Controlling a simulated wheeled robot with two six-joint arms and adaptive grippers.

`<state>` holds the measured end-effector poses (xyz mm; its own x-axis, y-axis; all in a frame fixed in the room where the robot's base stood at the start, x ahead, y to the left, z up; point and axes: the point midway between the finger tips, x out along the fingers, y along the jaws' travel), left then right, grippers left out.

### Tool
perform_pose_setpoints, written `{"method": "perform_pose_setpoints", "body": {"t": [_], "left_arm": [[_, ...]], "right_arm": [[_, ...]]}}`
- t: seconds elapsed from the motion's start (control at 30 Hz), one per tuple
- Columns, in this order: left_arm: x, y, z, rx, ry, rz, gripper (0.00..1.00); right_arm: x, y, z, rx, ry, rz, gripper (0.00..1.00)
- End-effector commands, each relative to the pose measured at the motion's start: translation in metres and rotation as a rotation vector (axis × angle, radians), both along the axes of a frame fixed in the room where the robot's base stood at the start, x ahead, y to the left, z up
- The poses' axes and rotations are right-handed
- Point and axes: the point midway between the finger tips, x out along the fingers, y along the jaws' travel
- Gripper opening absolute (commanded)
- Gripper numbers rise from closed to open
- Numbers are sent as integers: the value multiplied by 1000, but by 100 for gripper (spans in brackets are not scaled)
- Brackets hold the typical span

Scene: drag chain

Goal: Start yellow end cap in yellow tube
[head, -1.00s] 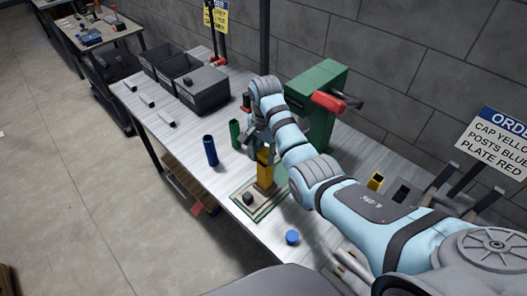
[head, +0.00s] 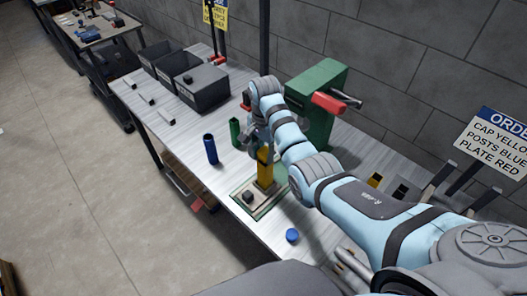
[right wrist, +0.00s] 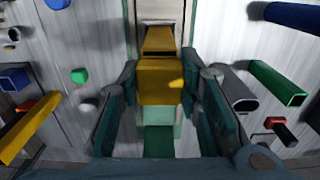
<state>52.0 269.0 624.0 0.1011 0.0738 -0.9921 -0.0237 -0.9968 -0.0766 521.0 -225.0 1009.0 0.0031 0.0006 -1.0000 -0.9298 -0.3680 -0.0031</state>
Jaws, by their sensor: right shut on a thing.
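The yellow tube (head: 265,175) stands upright on a green-edged plate (head: 240,203) near the table's front edge. My right gripper (head: 258,141) is over its top. In the right wrist view, the gripper (right wrist: 160,95) is shut on a yellow block, which I take for the yellow end cap (right wrist: 158,82). The narrower yellow tube (right wrist: 160,40) shows just beyond it, in line. The cap and the tube's upper end look close together or touching; I cannot tell whether the cap is inside. The tube's mouth is hidden. My left gripper is not in view.
A blue tube (head: 210,149) and a green tube (head: 235,132) stand left of the plate. A dark block (head: 248,197) is on the plate, and a blue cap (head: 292,235) lies in front. A green press (head: 318,100) with a red handle stands behind. Dark bins (head: 203,88) stand farther left.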

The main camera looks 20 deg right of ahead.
Motion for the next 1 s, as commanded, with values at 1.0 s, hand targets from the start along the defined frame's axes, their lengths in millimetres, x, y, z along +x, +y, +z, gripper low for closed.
{"method": "perform_pose_setpoints", "body": {"t": [1.0], "left_arm": [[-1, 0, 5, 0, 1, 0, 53]], "right_arm": [[1, 0, 0, 0, 0, 0, 17]]}}
